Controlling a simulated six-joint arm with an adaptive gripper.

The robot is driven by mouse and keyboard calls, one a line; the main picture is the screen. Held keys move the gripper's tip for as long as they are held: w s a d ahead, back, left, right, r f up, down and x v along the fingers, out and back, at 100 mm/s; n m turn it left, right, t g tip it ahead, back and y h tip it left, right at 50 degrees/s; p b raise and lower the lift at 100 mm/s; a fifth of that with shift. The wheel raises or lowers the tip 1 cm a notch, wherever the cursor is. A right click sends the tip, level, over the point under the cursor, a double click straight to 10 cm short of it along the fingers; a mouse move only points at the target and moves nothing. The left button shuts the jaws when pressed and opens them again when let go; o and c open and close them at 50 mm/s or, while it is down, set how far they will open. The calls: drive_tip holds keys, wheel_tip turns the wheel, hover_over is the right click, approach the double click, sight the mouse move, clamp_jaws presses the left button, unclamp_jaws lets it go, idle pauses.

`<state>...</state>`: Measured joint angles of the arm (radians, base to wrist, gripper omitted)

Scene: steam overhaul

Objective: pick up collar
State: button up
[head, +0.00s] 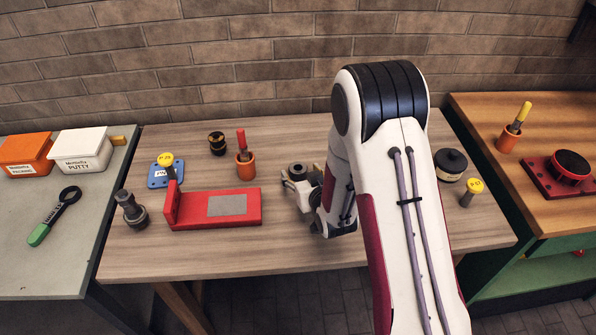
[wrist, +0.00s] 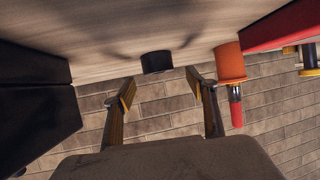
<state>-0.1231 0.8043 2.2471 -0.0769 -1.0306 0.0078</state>
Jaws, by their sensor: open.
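A short dark cylinder, which looks like the collar (wrist: 156,62), stands on the wooden table (head: 240,262). In the wrist view it is just ahead of my gripper (wrist: 161,88), roughly midway between the two fingertips. The fingers are spread wide and do not visibly touch it. In the head view a dark ring-like top of the collar (head: 297,169) shows beside my gripper (head: 299,183), which is low over the table and partly hidden by my wrist.
An orange cup (head: 246,168) with a red-handled tool stands close by, left in the head view. A red fixture (head: 240,207) lies left of my gripper. A black-banded spool (head: 217,143) is behind it. A dark round part (head: 451,164) and yellow-topped peg (head: 472,190) stand right of my arm.

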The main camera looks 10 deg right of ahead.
sight(297, 167)
drive_tip(key=shift+w, duration=0.15)
drive_tip(key=shift+f+x, duration=0.25)
drive_tip(key=shift+x, duration=2.1)
drive_tip(key=c, duration=1.6)
